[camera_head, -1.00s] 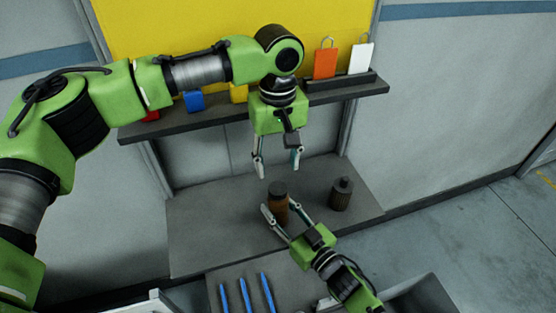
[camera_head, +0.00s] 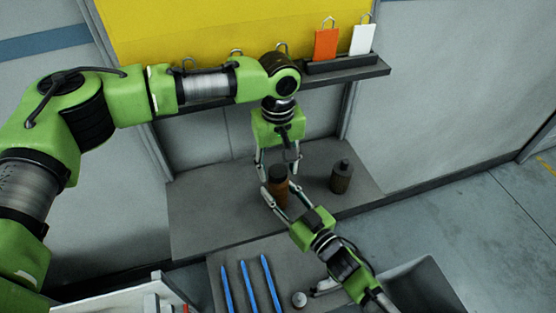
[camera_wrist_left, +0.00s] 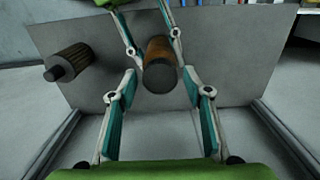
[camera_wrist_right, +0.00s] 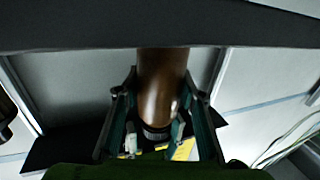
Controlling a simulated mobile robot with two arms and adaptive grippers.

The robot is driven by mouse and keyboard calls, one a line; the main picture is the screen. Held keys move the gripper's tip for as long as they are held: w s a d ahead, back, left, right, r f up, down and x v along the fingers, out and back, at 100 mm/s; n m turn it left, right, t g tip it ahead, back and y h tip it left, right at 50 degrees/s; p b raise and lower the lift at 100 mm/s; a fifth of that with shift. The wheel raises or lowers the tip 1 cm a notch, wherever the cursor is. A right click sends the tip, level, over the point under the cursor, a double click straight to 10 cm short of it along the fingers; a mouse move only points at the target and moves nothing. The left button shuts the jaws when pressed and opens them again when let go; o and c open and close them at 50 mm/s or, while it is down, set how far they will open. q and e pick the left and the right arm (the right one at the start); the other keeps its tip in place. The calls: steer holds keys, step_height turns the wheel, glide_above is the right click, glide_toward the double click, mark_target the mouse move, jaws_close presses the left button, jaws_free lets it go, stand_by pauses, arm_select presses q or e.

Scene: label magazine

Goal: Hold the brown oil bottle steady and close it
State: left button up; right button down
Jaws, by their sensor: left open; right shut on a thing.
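The brown oil bottle (camera_head: 279,190) stands upright on the grey work surface, with a dark cap on its top. My right gripper (camera_head: 278,196) is shut on the bottle's body from the front right; the right wrist view shows its fingers on both sides of the brown body (camera_wrist_right: 162,85). My left gripper (camera_head: 278,172) points down from above, open, with its fingertips close over the bottle. In the left wrist view the dark cap (camera_wrist_left: 160,77) lies just beyond and between the open fingers (camera_wrist_left: 162,92). I cannot tell how tight the cap sits.
A dark ribbed bottle (camera_head: 341,177) stands to the right on the work surface (camera_head: 215,220). Above it runs a shelf (camera_head: 365,73) with an orange tag (camera_head: 326,44) and a white tag (camera_head: 362,40). Blue sticks (camera_head: 248,287) and a small round silvery piece (camera_head: 299,299) lie in front.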

arm_select(q)
steer(key=c, duration=1.1)
steer(key=m, duration=0.3)
steer(key=shift+m, duration=0.3)
steer(key=m, duration=1.9)
steer(key=o, duration=1.2)
